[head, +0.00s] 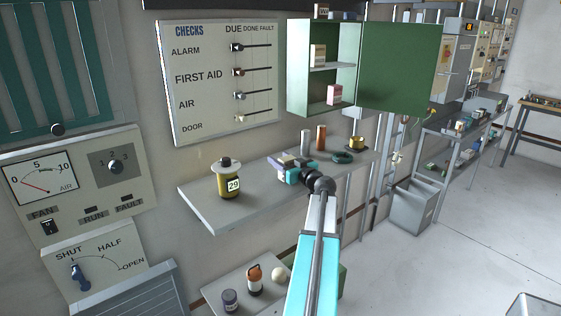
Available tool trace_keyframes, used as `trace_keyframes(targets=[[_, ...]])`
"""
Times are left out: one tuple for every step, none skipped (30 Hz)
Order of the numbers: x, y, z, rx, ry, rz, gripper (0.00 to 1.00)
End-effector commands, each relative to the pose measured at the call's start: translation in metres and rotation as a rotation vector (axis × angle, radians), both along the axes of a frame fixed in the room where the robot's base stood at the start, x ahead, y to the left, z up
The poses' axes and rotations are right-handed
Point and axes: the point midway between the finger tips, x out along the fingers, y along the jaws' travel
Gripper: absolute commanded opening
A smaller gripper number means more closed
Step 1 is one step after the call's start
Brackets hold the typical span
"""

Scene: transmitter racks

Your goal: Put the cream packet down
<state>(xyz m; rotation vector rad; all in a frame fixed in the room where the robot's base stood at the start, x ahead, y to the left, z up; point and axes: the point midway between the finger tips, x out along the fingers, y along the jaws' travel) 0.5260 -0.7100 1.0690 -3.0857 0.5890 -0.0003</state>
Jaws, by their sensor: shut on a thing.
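My gripper (293,173) is over the grey wall shelf (232,198), near its middle. It is shut on a small pale thing (284,158), which I take to be the cream packet. The jaws and my arm hide most of it, and I cannot tell whether it touches the shelf. Another pale packet (318,56) stands on the upper level of the open green cabinet (296,82).
A yellow canister marked 29 (230,180) stands left of my gripper. Behind and right are a grey cylinder (305,142), a copper cylinder (321,138), a dark ring (342,157) and a brass piece (356,143). The shelf's front left is bare.

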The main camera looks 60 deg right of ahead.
Motion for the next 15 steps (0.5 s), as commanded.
trace_keyframes(targets=[[-0.0001,-0.0001,-0.0016,0.0,0.0,0.0,0.24],[-0.0001,-0.0001,-0.0019,0.0,0.0,0.0,0.24],[-0.0002,-0.0001,-0.0022,0.0,0.0,0.0,0.24],[-0.0002,-0.0001,-0.0025,0.0,0.0,0.0,0.24],[-0.0002,-0.0001,-0.0027,0.0,0.0,0.0,0.24],[-0.0002,-0.0001,-0.0031,0.0,0.0,0.0,0.24],[-0.0002,-0.0001,-0.0033,0.0,0.0,0.0,0.24],[-0.0002,-0.0001,-0.0036,0.0,0.0,0.0,0.24],[-0.0002,-0.0002,-0.0039,0.0,0.0,0.0,0.24],[-0.0002,-0.0002,-0.0042,0.0,0.0,0.0,0.24],[-0.0002,-0.0002,-0.0044,0.0,0.0,0.0,0.24],[-0.0003,-0.0002,-0.0035,0.0,0.0,0.0,0.53],[-0.0003,-0.0002,-0.0034,0.0,0.0,0.0,0.58],[-0.0003,-0.0002,-0.0033,0.0,0.0,0.0,0.63],[-0.0003,-0.0003,-0.0034,0.0,0.0,0.0,0.65]])
